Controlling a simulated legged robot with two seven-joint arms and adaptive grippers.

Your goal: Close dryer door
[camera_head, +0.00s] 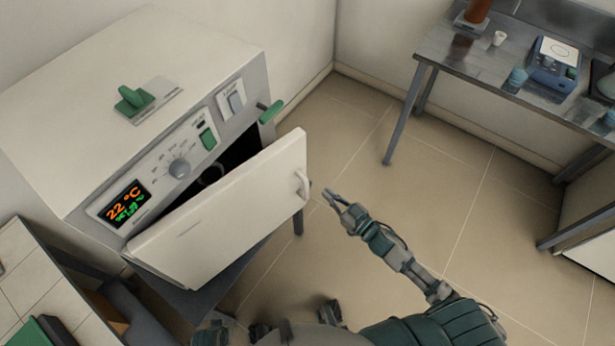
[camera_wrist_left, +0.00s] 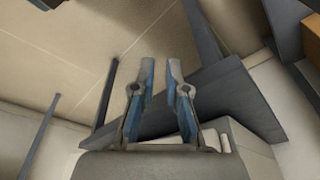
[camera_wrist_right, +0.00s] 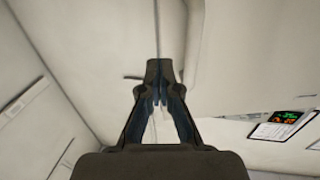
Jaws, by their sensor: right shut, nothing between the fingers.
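The dryer (camera_head: 185,45) is a white box at the left of the head view. Its door (camera_head: 225,215) is partly open, swung out at its right side, with a dark gap behind it. A pale handle (camera_head: 302,185) sits near the door's free edge. My right gripper (camera_head: 331,196) is shut and empty, just right of the handle and apparently apart from it. Its fingers also show in the right wrist view (camera_wrist_right: 160,72), with the lit display (camera_wrist_right: 285,117) at lower right. My left gripper (camera_wrist_left: 160,68) has its fingertips apart, with nothing between them.
A green lever (camera_head: 271,112) sticks out at the dryer's right front edge. A metal table (camera_head: 470,60) with a blue device (camera_head: 555,72) stands at upper right. A tiled bench (camera_head: 25,260) is at lower left. Bare floor (camera_head: 440,165) lies right of the door.

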